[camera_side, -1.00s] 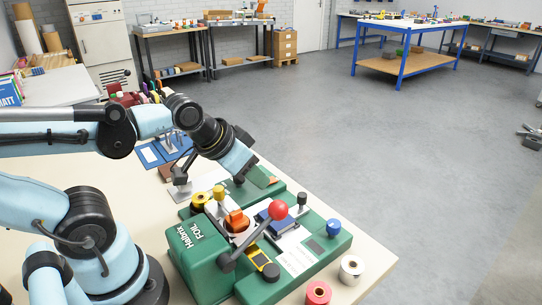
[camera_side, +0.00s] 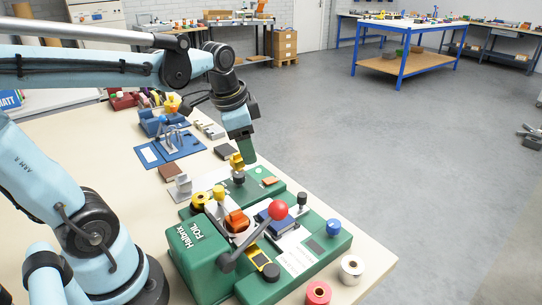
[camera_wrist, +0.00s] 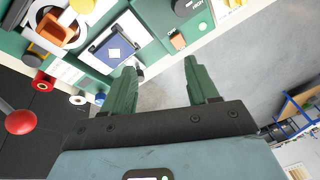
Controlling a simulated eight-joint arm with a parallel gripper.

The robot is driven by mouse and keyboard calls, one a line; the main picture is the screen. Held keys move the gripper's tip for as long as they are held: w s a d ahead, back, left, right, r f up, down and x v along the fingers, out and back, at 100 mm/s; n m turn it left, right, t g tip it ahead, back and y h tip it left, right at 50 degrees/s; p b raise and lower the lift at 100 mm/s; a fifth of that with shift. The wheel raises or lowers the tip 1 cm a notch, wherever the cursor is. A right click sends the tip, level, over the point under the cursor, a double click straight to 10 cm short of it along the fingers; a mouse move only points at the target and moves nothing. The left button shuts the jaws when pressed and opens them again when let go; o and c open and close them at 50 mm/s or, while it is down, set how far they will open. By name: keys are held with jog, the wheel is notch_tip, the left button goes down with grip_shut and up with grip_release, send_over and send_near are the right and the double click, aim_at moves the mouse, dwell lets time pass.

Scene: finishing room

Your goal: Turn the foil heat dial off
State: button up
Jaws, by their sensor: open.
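The green foil machine (camera_side: 200,260) stands on the bench and carries the word FOIL. A black dial (camera_side: 239,179) sits on its far part. In the wrist view, the black dial (camera_wrist: 183,6) is cut by the top edge, beside the lettering HIGH; its setting cannot be told. An orange-brown switch (camera_side: 269,181) is near it, and the wrist view shows this switch (camera_wrist: 175,40) by the word OFF. My gripper (camera_side: 248,157) is above and just beyond the dial, apart from it. In the wrist view, the green fingers of my gripper (camera_wrist: 160,63) are spread and empty.
A red ball handle (camera_side: 278,210) rises over the machine. A blue book (camera_side: 270,214) lies in the machine's middle. Red (camera_side: 318,293) and white (camera_side: 351,268) rolls stand at the front right. A yellow piece (camera_side: 237,160) is close to the gripper. A blue fixture (camera_side: 170,147) is behind left.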

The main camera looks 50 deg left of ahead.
aim_at(239, 174)
jog(key=w+a+m+g, duration=0.2)
jog(key=a+m+g, duration=0.15)
jog(key=a, duration=0.35)
jog(key=shift+m+h, duration=0.3)
jog(key=shift+m, duration=0.05)
notch_tip(239, 174, down, 12)
jog(key=shift+s+d+r, duration=0.1)
jog(key=shift+s+r, duration=0.05)
jog(key=c, duration=1)
jog(key=shift+c, duration=0.2)
